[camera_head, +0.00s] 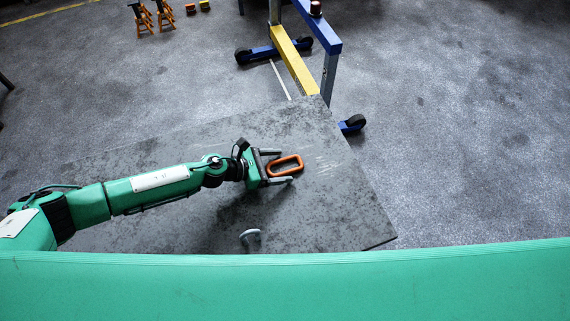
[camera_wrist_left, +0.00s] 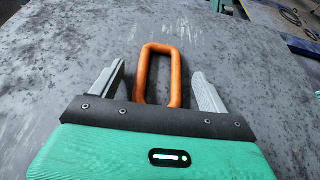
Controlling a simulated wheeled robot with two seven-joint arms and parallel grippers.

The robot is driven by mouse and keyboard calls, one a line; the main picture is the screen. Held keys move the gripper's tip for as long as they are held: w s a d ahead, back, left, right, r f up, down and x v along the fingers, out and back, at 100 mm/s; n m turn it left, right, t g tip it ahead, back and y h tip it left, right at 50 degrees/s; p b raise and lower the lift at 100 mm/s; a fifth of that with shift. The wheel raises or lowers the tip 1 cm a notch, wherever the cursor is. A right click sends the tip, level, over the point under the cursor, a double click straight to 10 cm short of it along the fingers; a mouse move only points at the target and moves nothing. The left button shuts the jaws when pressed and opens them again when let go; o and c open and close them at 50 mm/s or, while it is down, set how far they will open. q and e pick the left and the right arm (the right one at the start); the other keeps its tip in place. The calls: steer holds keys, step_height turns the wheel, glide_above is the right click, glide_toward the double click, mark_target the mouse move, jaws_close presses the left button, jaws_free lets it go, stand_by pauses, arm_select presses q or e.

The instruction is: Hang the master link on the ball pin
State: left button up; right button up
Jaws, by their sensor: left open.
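The orange oblong master link (camera_head: 285,159) lies on the dark grey table top. My left gripper (camera_head: 284,166) is open, with one finger on each side of the link. In the left wrist view the link (camera_wrist_left: 141,78) stretches out between and past the two fingers (camera_wrist_left: 158,71), with a gap on both sides. Its near end is hidden by the gripper body. A dark red knob (camera_head: 316,7) on the blue frame may be the ball pin; I cannot tell for sure. My right gripper is not in view.
A blue and yellow wheeled frame (camera_head: 293,55) stands beyond the far edge. Orange stands (camera_head: 154,17) are on the floor behind. The table's right part is clear.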

arm_select(q)
steer(key=c, duration=1.2)
